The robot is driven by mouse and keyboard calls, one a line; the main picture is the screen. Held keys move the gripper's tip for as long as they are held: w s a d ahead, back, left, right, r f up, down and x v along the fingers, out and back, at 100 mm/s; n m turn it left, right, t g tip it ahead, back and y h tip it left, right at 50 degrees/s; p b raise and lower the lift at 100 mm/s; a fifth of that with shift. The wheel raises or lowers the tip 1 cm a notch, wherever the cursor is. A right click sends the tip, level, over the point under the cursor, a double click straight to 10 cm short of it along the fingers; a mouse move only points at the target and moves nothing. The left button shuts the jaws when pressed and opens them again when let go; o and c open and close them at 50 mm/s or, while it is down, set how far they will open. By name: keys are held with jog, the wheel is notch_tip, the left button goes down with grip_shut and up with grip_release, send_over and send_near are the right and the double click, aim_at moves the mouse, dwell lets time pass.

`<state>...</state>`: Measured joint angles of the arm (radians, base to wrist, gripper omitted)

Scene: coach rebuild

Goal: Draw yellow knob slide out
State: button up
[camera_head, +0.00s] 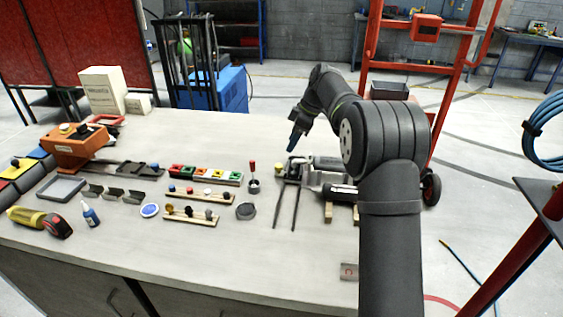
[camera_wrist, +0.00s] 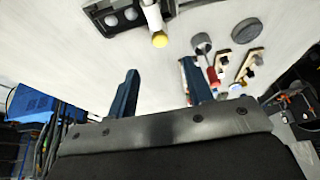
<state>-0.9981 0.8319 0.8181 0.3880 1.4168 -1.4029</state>
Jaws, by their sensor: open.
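The yellow knob (camera_wrist: 160,40) sits on the end of a pale cylindrical slide (camera_wrist: 152,16) in the wrist view. The slide sticks out beside a dark grey fixture (camera_wrist: 103,10) with round recesses, cut off by the top edge.
On the workbench (camera_head: 180,258), a red-knobbed plunger (camera_head: 252,172), a dark disc (camera_head: 246,211) and knob boards (camera_head: 191,216) stand left of the fixture. Two dark rods (camera_head: 286,208) extend from its front. An orange box (camera_head: 75,148) stands far left. The bench's back middle is clear.

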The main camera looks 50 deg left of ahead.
aim_at(279, 165)
jog(key=x, duration=0.9)
jog(key=shift+s+a+f, duration=0.15)
jog(key=shift+f, duration=0.2)
jog(key=shift+c, duration=0.5)
grip_shut()
